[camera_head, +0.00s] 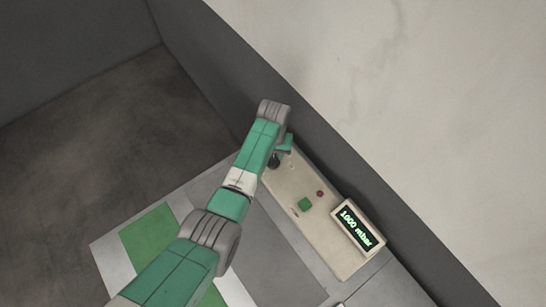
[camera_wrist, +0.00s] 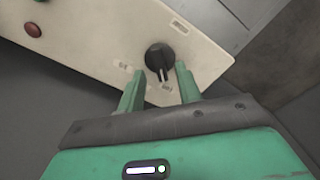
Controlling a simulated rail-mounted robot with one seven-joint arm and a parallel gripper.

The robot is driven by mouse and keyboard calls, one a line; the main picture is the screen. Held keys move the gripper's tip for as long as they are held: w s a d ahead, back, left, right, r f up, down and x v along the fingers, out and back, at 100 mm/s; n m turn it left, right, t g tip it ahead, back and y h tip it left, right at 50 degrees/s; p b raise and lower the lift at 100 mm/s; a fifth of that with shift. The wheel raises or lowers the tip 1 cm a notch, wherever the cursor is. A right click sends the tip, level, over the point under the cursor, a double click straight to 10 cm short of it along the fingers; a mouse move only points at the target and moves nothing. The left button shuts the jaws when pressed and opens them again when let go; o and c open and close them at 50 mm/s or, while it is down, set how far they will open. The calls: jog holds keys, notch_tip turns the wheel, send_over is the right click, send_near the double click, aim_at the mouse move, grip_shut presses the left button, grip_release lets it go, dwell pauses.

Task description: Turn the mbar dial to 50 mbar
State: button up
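The mbar dial is a black round knob (camera_wrist: 160,57) with a pale pointer line, set on a beige control panel (camera_wrist: 105,40). In the wrist view its pointer faces down, toward my gripper. In the head view the knob (camera_head: 273,161) shows partly beside my wrist. My gripper (camera_wrist: 158,80) is open, with one green finger on each side of the knob's lower end; I cannot tell whether either touches it. My gripper is mostly hidden behind my arm in the head view. The display (camera_head: 357,227) reads 1000 mbar.
A green button (camera_head: 305,204) and a red button (camera_head: 320,193) sit on the panel between dial and display. A dark wall runs close behind the panel.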

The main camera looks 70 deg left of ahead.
aim_at(273, 161)
jog(key=shift+f, duration=1.4)
jog(key=shift+c, duration=0.4)
grip_shut()
jog(key=m, duration=0.4)
jog(key=shift+m, duration=2.4)
